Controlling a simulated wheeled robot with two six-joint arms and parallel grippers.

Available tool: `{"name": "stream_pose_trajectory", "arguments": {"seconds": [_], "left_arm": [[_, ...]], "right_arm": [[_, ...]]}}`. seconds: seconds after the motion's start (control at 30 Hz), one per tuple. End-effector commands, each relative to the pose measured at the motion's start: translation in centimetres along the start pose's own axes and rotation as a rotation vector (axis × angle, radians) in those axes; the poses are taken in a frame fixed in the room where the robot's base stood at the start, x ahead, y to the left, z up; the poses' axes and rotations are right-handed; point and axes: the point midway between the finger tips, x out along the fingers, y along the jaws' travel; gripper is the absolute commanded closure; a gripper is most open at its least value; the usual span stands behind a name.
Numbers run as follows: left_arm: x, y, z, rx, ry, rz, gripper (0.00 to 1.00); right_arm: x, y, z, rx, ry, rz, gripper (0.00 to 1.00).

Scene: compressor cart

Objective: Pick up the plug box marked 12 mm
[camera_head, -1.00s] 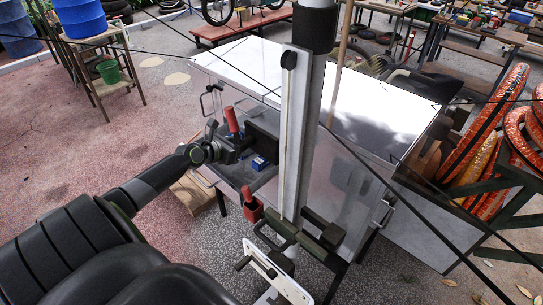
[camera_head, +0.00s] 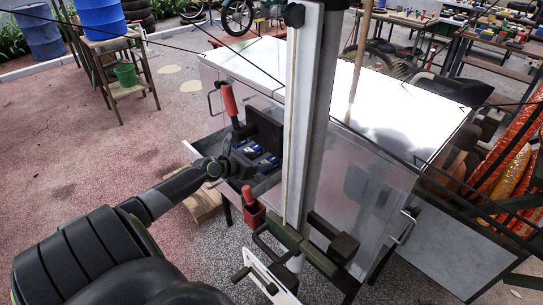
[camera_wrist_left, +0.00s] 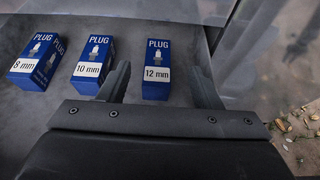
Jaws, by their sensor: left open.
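The plug box marked 12 mm (camera_wrist_left: 156,73) is blue and white and lies in the grey drawer with its label facing up in the left wrist view. My left gripper (camera_wrist_left: 160,88) is open, with one finger on each side of this box and visible gaps beside it. The 10 mm box (camera_wrist_left: 93,68) lies just left of the left finger, and the 8 mm box (camera_wrist_left: 37,62) lies farther left, tilted. In the head view my left gripper (camera_head: 248,160) is over the drawer, beside small blue boxes whose marks are unreadable. My right gripper is not in view.
The open drawer (camera_head: 190,149) sticks out from the metal cart (camera_head: 390,105). A pale column hides part of the cart. Paved floor is free at left.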

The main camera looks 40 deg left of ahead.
Motion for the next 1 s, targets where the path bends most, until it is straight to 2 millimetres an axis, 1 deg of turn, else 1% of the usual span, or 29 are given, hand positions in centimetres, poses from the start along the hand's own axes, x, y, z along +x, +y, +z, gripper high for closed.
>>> {"name": "stream_pose_trajectory", "arguments": {"seconds": [0.37,0.6,0.7,0.8,1.0], "left_arm": [[3.1,0.1,-0.2,-0.003,-0.001,0.000,0.42],[6.3,0.2,-0.6,-0.004,-0.002,0.000,0.42],[7.2,0.2,-0.6,-0.003,-0.001,-0.001,0.42],[7.5,0.2,-0.5,0.000,0.000,-0.001,0.42],[7.5,0.2,-0.5,0.000,0.000,-0.001,0.42]], "right_arm": [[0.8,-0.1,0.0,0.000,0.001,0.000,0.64],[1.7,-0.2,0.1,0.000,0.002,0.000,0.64],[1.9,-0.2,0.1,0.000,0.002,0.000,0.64],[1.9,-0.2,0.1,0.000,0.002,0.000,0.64],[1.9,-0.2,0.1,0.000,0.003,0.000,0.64]]}}
